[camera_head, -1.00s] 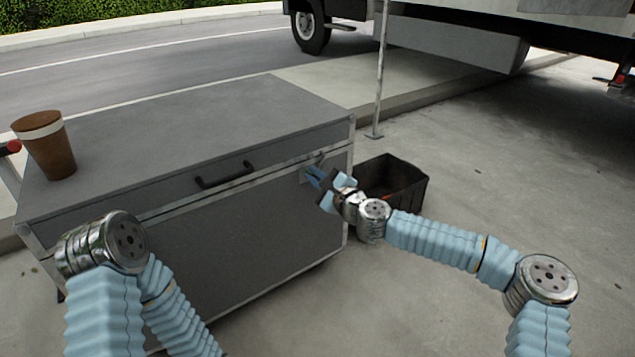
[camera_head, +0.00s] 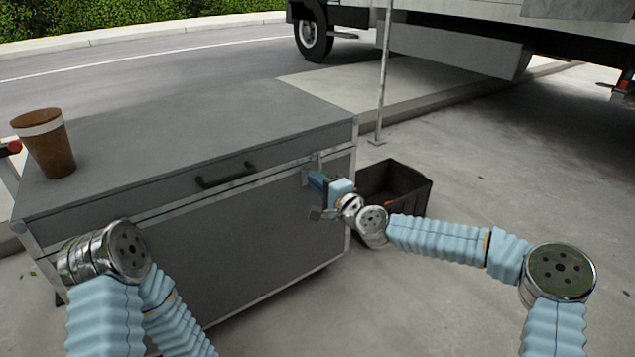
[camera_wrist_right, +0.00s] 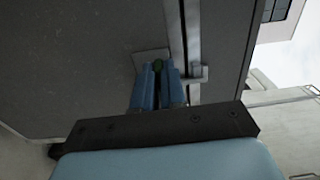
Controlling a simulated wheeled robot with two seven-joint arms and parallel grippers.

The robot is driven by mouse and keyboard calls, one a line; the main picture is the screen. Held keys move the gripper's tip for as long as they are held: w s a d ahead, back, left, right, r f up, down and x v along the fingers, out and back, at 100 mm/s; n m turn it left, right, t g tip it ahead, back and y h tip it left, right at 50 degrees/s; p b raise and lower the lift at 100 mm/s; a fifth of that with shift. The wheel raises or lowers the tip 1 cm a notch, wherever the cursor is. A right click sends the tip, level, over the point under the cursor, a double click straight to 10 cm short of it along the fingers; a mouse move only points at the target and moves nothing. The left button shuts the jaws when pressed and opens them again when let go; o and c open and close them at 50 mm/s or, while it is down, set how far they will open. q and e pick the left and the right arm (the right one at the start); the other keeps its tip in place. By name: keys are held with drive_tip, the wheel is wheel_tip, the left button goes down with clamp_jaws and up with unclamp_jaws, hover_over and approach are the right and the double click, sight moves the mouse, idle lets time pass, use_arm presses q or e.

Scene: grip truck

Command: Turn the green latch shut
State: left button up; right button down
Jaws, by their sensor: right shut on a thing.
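The grey case (camera_head: 240,235) stands in front of me with its lid down. My right gripper (camera_head: 316,180) is at the latch near the right end of the case's front. In the right wrist view, the two blue fingers of my right gripper (camera_wrist_right: 158,78) are closed together on the green latch (camera_wrist_right: 158,65). Only a small green bit shows between the fingertips, in front of a light metal plate (camera_wrist_right: 150,57). The fingers hide the rest of the latch. My left arm comes in at the lower left of the head view, and its gripper is not visible.
A brown cup (camera_head: 48,150) stands on the lid at the left. A black handle (camera_head: 226,177) sits on the case's front. An open black crate (camera_head: 408,195) is on the ground right of the case, close behind my right wrist. A thin metal pole (camera_head: 383,80) stands behind it.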

drive_tip(key=shift+r, duration=0.15)
idle(0.3)
drive_tip(key=c, duration=1.4)
unclamp_jaws()
drive_tip(key=shift+c, duration=0.2)
drive_tip(key=shift+o, duration=1.2)
drive_tip(key=shift+a, duration=0.1)
drive_tip(key=p+v, duration=0.1)
drive_tip(key=v, duration=1.2)
drive_tip(key=shift+s+d, duration=0.3)
